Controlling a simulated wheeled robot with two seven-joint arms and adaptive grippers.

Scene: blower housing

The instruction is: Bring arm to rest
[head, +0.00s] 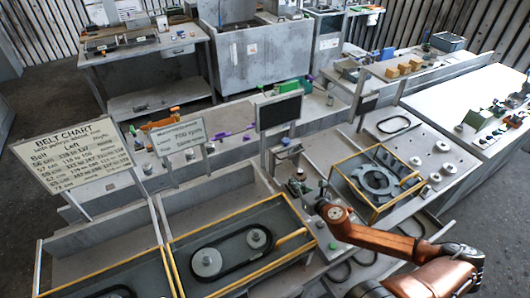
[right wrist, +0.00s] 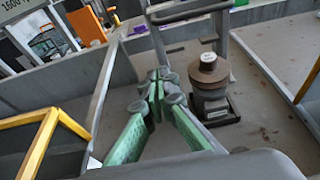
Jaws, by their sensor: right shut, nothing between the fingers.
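My right arm (head: 370,238), copper-coloured, reaches in from the lower right of the head view. Its gripper (head: 322,188) is small there, above the bench between the yellow-edged belt box and the yellow-framed fixture. In the right wrist view the green-padded fingers of the right gripper (right wrist: 157,85) are together with nothing between them. A dark round stacked part on a black base (right wrist: 209,85) stands beside the fingertips, to their right, and looks apart from them. My left gripper is not in view.
A yellow-edged box with a belt on two pulleys (head: 207,262) lies left of the arm. A yellow-framed fixture with a grey ring (head: 378,180) is close on its right. A dark screen (head: 279,111) stands behind. A belt chart board (head: 72,155) is at the left.

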